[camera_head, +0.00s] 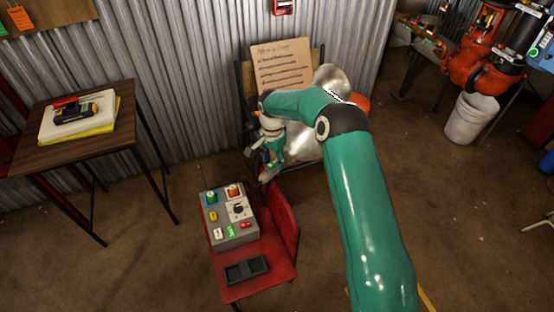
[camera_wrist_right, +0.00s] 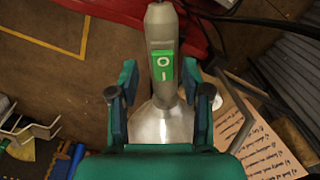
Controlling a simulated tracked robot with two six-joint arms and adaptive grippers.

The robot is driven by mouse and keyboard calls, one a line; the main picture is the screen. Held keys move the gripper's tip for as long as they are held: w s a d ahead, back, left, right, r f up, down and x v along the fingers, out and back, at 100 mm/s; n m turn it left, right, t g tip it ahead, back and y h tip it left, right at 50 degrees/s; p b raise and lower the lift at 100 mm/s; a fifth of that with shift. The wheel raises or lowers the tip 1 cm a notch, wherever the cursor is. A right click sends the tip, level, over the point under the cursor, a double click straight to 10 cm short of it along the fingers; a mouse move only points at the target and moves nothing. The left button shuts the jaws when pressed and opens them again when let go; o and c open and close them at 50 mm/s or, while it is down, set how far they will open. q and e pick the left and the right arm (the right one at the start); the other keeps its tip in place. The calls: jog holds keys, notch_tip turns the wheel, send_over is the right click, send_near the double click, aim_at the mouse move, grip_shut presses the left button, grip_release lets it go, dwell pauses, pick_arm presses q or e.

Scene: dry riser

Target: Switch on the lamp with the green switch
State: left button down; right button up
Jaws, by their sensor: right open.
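The lamp has a grey handle (camera_wrist_right: 162,28) and a shiny silver shade (camera_wrist_right: 163,126), seen in the right wrist view. Its green rocker switch (camera_wrist_right: 163,67), marked O and I, is on the handle and faces the camera. In the head view the silver shade (camera_head: 304,148) is partly behind my right arm. My right gripper (camera_head: 268,166) is beside it, and the switch is hard to make out there. In the wrist view my right gripper (camera_wrist_right: 162,84) is open, with a finger on each side of the handle. I cannot tell whether it touches. My left gripper is not in view.
A grey control box (camera_head: 221,216) with coloured buttons and a green rocker stands on a red chair (camera_head: 285,228). A written board (camera_head: 281,62) leans by the corrugated wall. A wooden table (camera_head: 62,152) holds a drill. A white bucket (camera_head: 470,118) stands right.

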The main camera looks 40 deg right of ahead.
aim_at(273, 164)
notch_tip(273, 164, up, 12)
jog(key=shift+f, duration=0.25)
dwell(0.6)
